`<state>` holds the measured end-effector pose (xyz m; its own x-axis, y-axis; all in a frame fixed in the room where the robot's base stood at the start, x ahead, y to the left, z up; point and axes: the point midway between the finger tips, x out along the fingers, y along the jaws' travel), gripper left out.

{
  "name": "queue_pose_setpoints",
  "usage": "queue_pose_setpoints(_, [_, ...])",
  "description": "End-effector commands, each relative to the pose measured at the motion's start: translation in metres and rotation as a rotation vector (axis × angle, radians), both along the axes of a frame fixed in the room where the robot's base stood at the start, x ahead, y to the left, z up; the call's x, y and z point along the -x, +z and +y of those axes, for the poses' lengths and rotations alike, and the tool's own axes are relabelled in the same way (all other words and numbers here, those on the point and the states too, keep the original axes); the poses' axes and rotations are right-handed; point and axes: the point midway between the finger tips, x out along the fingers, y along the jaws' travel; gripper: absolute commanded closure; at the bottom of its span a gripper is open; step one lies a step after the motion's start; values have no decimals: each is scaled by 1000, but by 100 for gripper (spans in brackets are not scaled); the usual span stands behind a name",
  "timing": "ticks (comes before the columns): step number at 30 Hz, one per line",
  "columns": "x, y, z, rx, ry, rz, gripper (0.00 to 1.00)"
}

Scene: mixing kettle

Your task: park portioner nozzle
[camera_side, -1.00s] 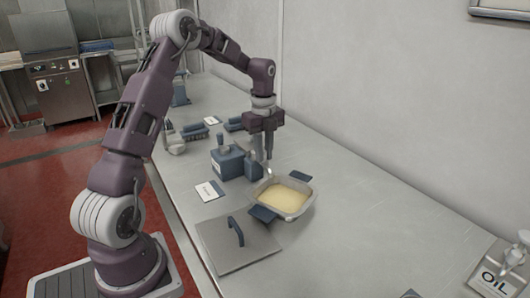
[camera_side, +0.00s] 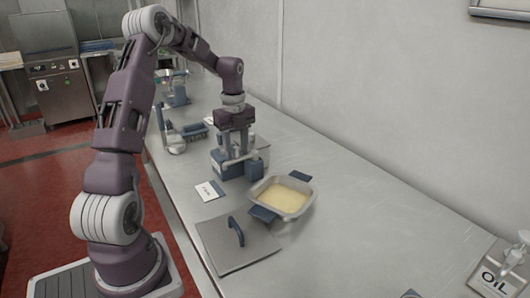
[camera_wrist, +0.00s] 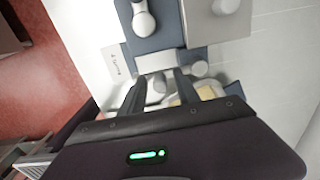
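The portioner (camera_side: 229,168) is a dark blue box-like unit on the steel counter, behind the pan. My gripper (camera_side: 237,158) is pointed down, close above and in front of it. A pale grey nozzle part (camera_side: 241,159) runs across at the fingertips. In the wrist view, a light grey piece (camera_wrist: 157,86) sits between my two fingers, which appear shut on it; the contact is partly hidden. The blue body (camera_wrist: 150,40) with a pale knob lies just beyond. A square pan (camera_side: 285,196) with blue handles and a pale yellow filling stands to the right.
A flat steel lid (camera_side: 255,246) with a blue handle lies in front of the pan. Blue holders (camera_side: 193,132) stand farther back. An oil dispenser (camera_side: 497,278) is at far right.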

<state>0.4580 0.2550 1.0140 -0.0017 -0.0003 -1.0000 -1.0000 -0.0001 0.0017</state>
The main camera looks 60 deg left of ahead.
Motion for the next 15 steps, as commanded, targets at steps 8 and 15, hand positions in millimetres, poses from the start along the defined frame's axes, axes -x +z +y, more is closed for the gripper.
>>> queue_pose_setpoints(8, [-1, 7, 0, -2, 0, -3, 62])
queue_pose_setpoints(15, [-1, 39, 0, -2, 1, -4, 62])
